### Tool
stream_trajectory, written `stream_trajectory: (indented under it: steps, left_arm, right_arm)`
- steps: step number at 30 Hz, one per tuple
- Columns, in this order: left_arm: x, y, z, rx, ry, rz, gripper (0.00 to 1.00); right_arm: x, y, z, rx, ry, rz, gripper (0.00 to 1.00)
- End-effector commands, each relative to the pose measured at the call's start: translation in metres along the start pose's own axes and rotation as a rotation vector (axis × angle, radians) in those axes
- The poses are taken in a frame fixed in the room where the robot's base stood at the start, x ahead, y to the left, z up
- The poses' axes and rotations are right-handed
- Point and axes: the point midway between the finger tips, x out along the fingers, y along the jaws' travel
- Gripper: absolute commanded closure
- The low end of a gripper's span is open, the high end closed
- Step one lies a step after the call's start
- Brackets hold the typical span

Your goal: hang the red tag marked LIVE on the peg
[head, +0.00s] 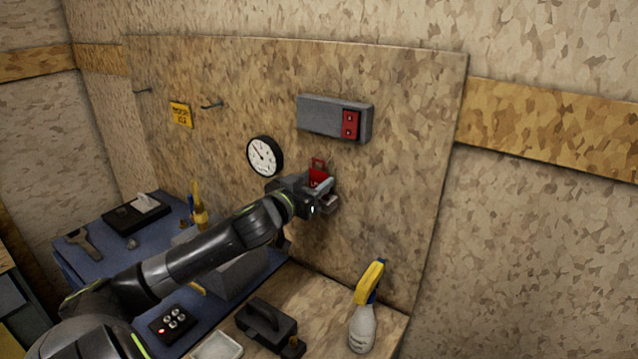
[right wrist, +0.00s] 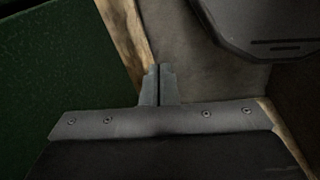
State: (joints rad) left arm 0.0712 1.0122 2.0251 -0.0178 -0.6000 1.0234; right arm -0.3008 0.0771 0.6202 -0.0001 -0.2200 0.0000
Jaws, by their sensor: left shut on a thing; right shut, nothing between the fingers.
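My left gripper (head: 326,190) is shut on a red tag (head: 318,174) in front of the board. The tag stands up from the fingers with an opening near its top; its marking is too small to read. One dark peg (head: 212,105) sticks out of the board up and to the left of the gripper, well apart from the tag. Another peg (head: 142,91) is farther left. My right gripper (right wrist: 158,85) is shut and empty in the right wrist view; it is not seen in the head view.
A grey box with a red switch plate (head: 351,125) is mounted above the tag. A round gauge (head: 265,156) and a yellow sign (head: 181,114) are also on the board (head: 410,150). Below stand a spray bottle (head: 363,325), a black-handled case (head: 265,325) and a white tray (head: 217,347).

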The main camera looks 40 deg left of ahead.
Motion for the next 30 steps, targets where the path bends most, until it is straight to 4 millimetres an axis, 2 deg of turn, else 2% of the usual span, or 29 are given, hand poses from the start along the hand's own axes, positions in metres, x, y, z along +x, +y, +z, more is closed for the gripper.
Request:
stream_trajectory:
  steps: [1,24,30]
  left_arm:
    - [0.0,0.0,-0.006,0.0,0.0,0.0,0.83]
    - [0.0,0.0,-0.046,-0.001,0.0,0.0,0.83]
    - [0.0,0.0,-0.047,-0.001,0.0,0.0,0.83]
  right_arm:
    - [-0.007,0.001,-0.001,0.0,0.0,0.0,1.0]
    - [-0.052,0.008,-0.006,-0.002,0.0,0.004,1.0]
    - [-0.054,0.008,-0.006,-0.002,0.0,0.004,1.0]
